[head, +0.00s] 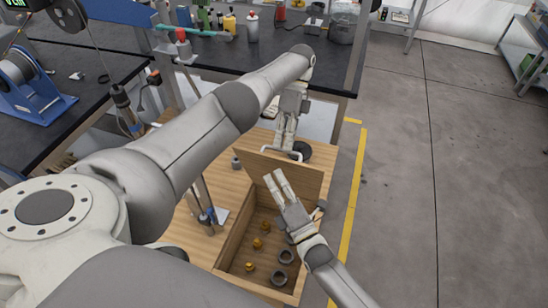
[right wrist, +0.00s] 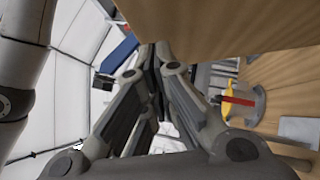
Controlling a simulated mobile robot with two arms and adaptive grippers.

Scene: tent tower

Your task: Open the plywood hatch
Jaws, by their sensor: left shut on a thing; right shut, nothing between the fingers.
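The plywood hatch (head: 308,174) stands raised and tilted at the far edge of an open wooden compartment (head: 230,240). My right gripper (head: 273,177) is shut and empty, over the compartment in front of the hatch. In the right wrist view its fingers (right wrist: 153,60) meet close beside a plywood surface (right wrist: 225,25); I cannot tell if they touch it.
Inside the compartment lie several brass pieces (head: 257,243) and dark rings (head: 286,256). A black workbench (head: 275,62) with bottles stands beyond. The floor to the right (head: 410,180) is clear past a yellow line.

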